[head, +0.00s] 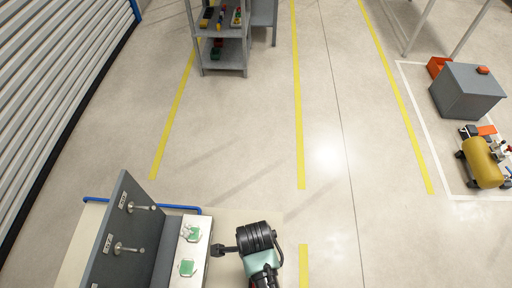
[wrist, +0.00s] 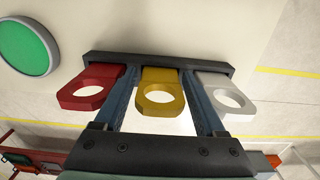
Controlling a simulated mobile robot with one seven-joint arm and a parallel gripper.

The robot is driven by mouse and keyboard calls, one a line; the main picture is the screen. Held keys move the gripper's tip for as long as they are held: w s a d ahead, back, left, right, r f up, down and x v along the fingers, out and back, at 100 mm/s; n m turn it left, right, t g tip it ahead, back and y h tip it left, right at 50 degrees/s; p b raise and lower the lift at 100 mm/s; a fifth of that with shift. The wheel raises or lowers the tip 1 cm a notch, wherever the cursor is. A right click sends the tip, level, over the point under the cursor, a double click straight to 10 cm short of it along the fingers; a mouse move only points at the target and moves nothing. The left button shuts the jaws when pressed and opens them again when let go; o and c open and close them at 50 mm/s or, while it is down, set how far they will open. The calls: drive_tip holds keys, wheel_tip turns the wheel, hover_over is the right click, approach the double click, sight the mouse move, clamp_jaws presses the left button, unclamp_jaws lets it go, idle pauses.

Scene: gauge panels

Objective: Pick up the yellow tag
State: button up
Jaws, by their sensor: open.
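In the wrist view, the yellow tag (wrist: 160,95) is a flat plate with a round hole, sticking out of a dark rack (wrist: 160,60). It sits between a red tag (wrist: 88,88) on the left and a white tag (wrist: 223,96) on the right. My gripper (wrist: 158,84) is open, with one blue finger on each side of the yellow tag. The fingers pass through the gaps between the tags. Whether they touch the yellow tag I cannot tell. In the head view my gripper (head: 220,250) is beside the panel's ledge, and the tags cannot be made out.
A green disc (wrist: 28,45) shows in the wrist view. A shelf (head: 222,55) stands farther off.

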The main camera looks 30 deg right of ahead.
drive_tip(key=shift+f, duration=0.3)
drive_tip(key=c, duration=1.1)
wheel_tip(320, 180, up, 10)
drive_tip(key=shift+r+b, duration=0.1)
drive_tip(key=shift+b, duration=0.25)
